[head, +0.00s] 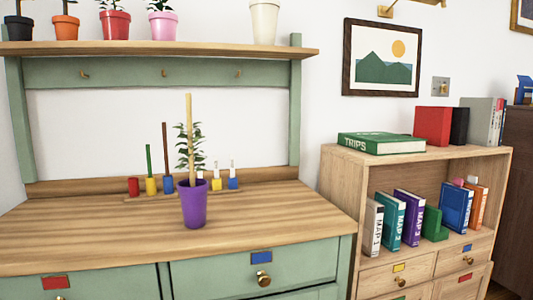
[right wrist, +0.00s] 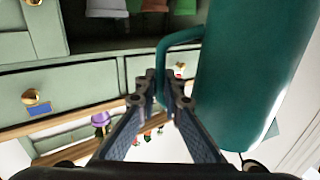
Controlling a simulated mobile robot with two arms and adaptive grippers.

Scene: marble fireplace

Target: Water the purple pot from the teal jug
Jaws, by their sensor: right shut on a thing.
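The purple pot (head: 193,207) stands upright on the wooden bench top in the head view, with a leafy plant and a tall pale stake in it. It also shows small in the right wrist view (right wrist: 101,119). My right gripper (right wrist: 163,90) is shut on the jug's handle (right wrist: 180,38). The jug and right gripper do not show in the head view. My left gripper is in neither view.
A shelf (head: 150,48) above holds several pots. A bookcase (head: 345,180) with books stands at right. The bench top's front left is clear.

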